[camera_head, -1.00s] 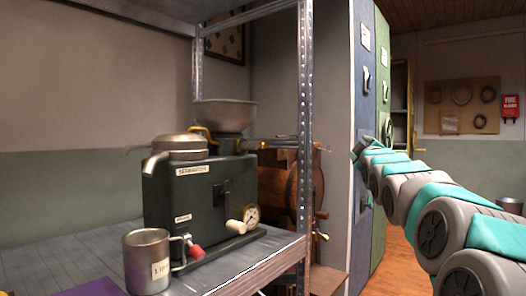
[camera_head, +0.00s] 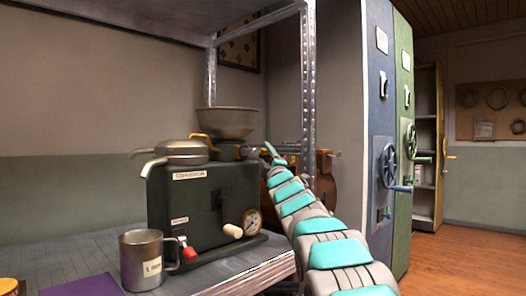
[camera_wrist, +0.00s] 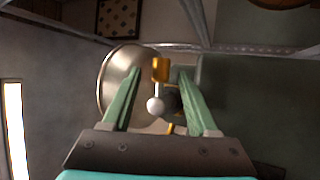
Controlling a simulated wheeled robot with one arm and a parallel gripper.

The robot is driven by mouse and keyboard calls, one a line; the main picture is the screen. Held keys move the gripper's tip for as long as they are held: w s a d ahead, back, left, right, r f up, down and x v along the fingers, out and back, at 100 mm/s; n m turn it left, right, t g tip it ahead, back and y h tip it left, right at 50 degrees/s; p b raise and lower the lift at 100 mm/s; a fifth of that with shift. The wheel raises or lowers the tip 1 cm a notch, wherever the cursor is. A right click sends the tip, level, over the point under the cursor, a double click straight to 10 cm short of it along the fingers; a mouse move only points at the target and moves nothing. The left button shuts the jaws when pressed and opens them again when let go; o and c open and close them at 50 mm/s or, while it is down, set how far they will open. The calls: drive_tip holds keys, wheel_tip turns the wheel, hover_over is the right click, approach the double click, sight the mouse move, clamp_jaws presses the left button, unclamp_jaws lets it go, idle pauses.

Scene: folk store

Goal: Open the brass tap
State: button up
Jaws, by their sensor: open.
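The brass tap (camera_wrist: 161,69) shows in the wrist view as a short golden body on a rod, with a thin stem ending in a white ball knob (camera_wrist: 155,105). My gripper (camera_wrist: 159,74) is open, and its two green fingers stand to the left and right of the tap and knob in this picture. I see no contact, and the depth between them is hard to judge. In the head view my gripper (camera_head: 270,150) is at the right of the dark green machine (camera_head: 190,205), near its pipe. The tap is not clearly visible there.
A metal bowl (camera_head: 226,122) sits on the machine. A crank with a cream grip (camera_head: 232,231), a red-handled spout (camera_head: 189,254) and a metal mug (camera_head: 141,262) are in front. The shelf post (camera_head: 308,100) rises close beside my arm. Blue and green cabinets stand right.

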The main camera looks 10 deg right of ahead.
sight(264, 153)
drive_tip(key=shift+p+x, duration=0.3)
drive_tip(key=shift+x, duration=0.6)
drive_tip(key=shift+w+r, duration=0.15)
drive_tip(key=shift+w, duration=0.45)
clamp_jaws()
